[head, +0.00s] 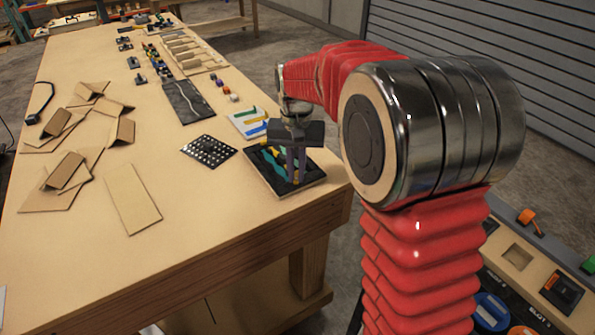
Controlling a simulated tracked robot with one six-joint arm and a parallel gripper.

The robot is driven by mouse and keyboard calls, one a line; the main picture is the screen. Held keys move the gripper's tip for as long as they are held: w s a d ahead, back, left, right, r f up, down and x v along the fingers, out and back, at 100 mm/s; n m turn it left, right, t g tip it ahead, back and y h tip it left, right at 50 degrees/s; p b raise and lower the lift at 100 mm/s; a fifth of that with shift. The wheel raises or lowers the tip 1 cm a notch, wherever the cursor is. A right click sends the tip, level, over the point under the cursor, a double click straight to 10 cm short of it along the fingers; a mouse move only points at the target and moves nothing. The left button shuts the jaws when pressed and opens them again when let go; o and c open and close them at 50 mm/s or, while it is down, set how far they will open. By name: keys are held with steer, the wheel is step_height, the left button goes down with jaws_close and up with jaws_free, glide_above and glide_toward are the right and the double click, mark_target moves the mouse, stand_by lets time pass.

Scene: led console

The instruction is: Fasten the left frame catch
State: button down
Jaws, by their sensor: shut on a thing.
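My gripper (295,176) reaches down over a dark, shallow tray (317,181) near the right edge of the wooden table. Its narrow fingers are close together, shut on a small part at the tray that they largely hide. Coloured pieces in teal, yellow and blue lie in this tray. I cannot make out a left frame catch, or tell whether the held part is one. The dark gripper body covers part of the tray's far side.
A white board with coloured strips (244,120) and a black dotted plate (208,151) lie nearby. Cardboard pieces (132,198) lie on the table's left half. A panel with an orange lever (527,217) is at lower right. The table's front is mostly clear.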

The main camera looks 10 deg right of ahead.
mark_target(296, 177)
steer(key=n, duration=0.3)
steer(key=shift+w+r+n, duration=0.1)
steer(key=shift+w+n, duration=0.05)
steer(key=shift+n, duration=2.05)
steer(key=c, duration=1.8)
jaws_free()
step_height(296, 177, up, 14)
steer(key=shift+f, duration=0.2)
